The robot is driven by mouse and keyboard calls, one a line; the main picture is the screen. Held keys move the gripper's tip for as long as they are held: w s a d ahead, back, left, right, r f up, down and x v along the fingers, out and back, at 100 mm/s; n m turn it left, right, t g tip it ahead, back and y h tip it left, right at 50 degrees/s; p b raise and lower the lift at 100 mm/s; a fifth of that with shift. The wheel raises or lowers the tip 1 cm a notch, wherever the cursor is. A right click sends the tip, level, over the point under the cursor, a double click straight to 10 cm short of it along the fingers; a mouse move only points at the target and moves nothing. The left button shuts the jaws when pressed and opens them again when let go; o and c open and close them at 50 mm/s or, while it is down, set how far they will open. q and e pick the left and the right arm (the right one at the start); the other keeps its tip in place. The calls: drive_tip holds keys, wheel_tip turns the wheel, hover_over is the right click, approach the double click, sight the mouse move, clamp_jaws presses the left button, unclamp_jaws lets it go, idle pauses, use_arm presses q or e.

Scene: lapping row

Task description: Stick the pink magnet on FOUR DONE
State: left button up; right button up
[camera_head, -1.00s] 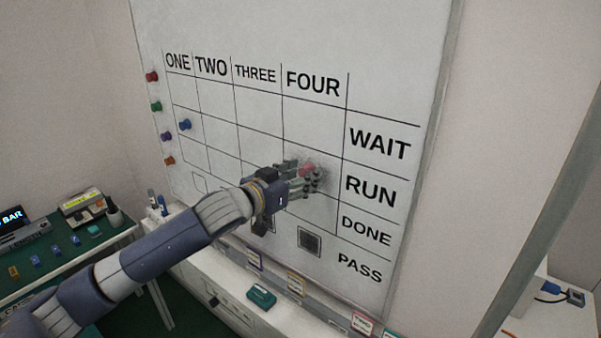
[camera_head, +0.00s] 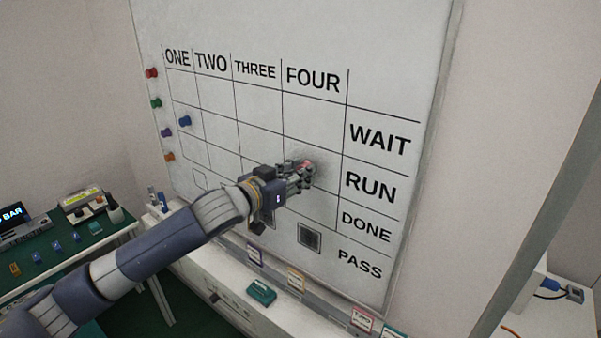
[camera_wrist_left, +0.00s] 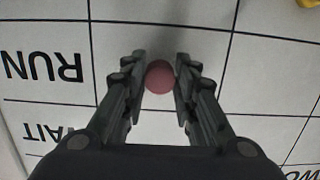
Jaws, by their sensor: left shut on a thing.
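The pink magnet (camera_wrist_left: 159,77) is a round knob between the two fingers of my left gripper (camera_wrist_left: 160,85) in the left wrist view. In the head view the left gripper (camera_head: 304,174) is shut on it in front of the whiteboard (camera_head: 290,35), and a little of the magnet (camera_head: 305,164) shows past the fingers. In the wrist view, which is upside down, the magnet appears over the FOUR column in the RUN row. I cannot tell whether it touches the board. The DONE label (camera_head: 366,229) is below RUN (camera_head: 370,187). My right gripper is not in view.
Another blue magnet (camera_head: 185,121) is under ONE. A dark square (camera_head: 309,239) is low in the FOUR column. A ledge (camera_head: 225,290) runs below.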

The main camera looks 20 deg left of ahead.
use_arm(q)
drive_tip(key=shift+s+a, duration=0.2)
drive_tip(key=shift+s, duration=0.35)
drive_tip(key=shift+s, duration=0.1)
drive_tip(key=shift+s+a, duration=0.2)
drive_tip(key=shift+s, duration=0.15)
drive_tip(key=f+v, duration=0.1)
drive_tip(key=v, duration=0.5)
drive_tip(key=shift+b, duration=0.4)
